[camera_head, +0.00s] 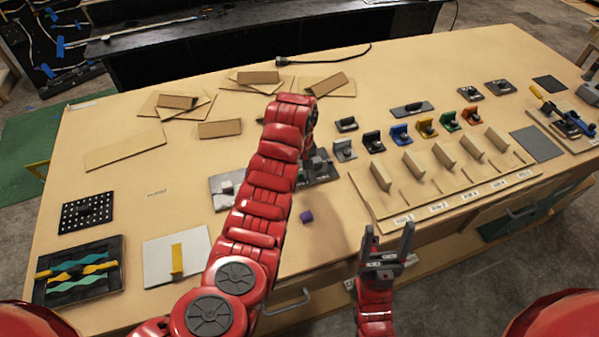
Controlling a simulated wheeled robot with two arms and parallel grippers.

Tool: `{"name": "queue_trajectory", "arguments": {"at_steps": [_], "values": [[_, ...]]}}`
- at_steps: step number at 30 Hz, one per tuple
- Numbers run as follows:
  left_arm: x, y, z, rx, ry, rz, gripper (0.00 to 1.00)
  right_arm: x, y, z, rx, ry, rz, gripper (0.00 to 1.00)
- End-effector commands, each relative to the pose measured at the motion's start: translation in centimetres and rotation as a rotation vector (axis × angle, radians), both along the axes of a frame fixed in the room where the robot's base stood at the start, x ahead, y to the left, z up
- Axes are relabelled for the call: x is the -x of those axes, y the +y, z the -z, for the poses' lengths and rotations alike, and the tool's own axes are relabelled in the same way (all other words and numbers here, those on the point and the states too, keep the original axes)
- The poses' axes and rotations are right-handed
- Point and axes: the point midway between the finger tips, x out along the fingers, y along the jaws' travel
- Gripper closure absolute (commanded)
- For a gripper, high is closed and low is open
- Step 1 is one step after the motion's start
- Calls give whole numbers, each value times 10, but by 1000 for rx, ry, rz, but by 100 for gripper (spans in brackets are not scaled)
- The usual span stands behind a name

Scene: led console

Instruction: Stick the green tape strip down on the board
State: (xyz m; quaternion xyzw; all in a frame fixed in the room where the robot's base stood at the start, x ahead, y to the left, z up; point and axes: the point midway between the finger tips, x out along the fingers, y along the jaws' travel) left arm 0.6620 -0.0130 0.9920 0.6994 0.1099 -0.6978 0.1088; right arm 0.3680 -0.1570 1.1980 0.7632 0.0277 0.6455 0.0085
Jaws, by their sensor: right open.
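A black tray (112,286) at the lower left holds wavy strips in teal-green and yellow. My right gripper (387,240) is open and empty near the table's front edge.
A grey plate (222,201) sits partly behind my left arm. A black perforated block (88,214) stands behind the tray. Bare table lies behind the white board.

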Motion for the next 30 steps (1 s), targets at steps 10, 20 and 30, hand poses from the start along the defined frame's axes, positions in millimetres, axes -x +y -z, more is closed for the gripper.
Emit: {"name": "queue_trajectory", "arguments": {"at_steps": [10, 20, 30], "values": [[0, 0, 0, 1, -1, 0, 36, 0, 0, 0, 0, 0, 0, 29], [-1, -2, -43, 0, -4, 2, 36, 0, 0, 8, 0, 0, 0, 29], [-1, -3, -109, 6, -5, 0, 36, 0, 0, 9, 0, 0, 0, 29]]}}
